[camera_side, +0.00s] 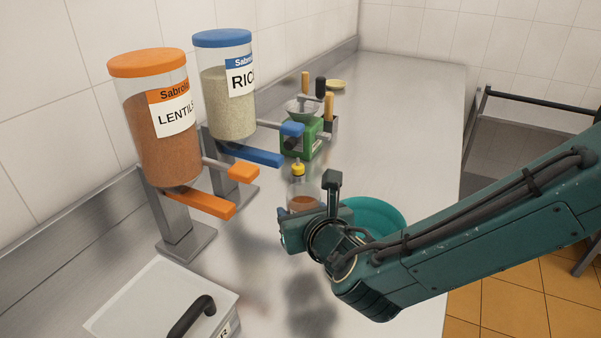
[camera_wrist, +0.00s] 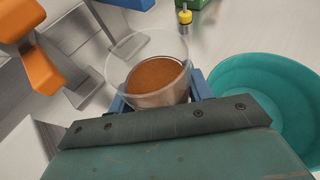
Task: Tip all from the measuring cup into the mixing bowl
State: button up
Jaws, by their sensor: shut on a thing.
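The clear measuring cup (camera_wrist: 118,62) is upright in the wrist view and holds brown-orange lentils (camera_wrist: 158,76). My gripper (camera_wrist: 158,101) is shut on the cup, with its blue fingers on either side of it. The cup also shows in the side view (camera_side: 305,191), partly hidden behind my gripper (camera_side: 300,213). The teal mixing bowl (camera_wrist: 222,85) is just right of the cup. In the side view the bowl (camera_side: 378,212) is partly hidden behind my arm. The part of its inside that I see is bare.
A lentils dispenser (camera_side: 160,125) and a rice dispenser (camera_side: 229,90) stand at the left, with levers jutting toward the cup. A green grinder-like device (camera_side: 303,138) and a small yellow-topped object (camera_side: 298,169) stand behind. A lidded box (camera_side: 160,300) is in front. The steel counter is clear at back right.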

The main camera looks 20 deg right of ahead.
jog(key=shift+d+r, duration=0.3)
jog(key=shift+d, duration=0.3)
jog(key=s+d+r, duration=0.2)
jog(key=d+r, duration=0.1)
jog(key=d, duration=0.5)
jog(key=shift+s+d, duration=0.25)
jog(key=shift+d, duration=0.1)
jog(key=shift+f, duration=0.2)
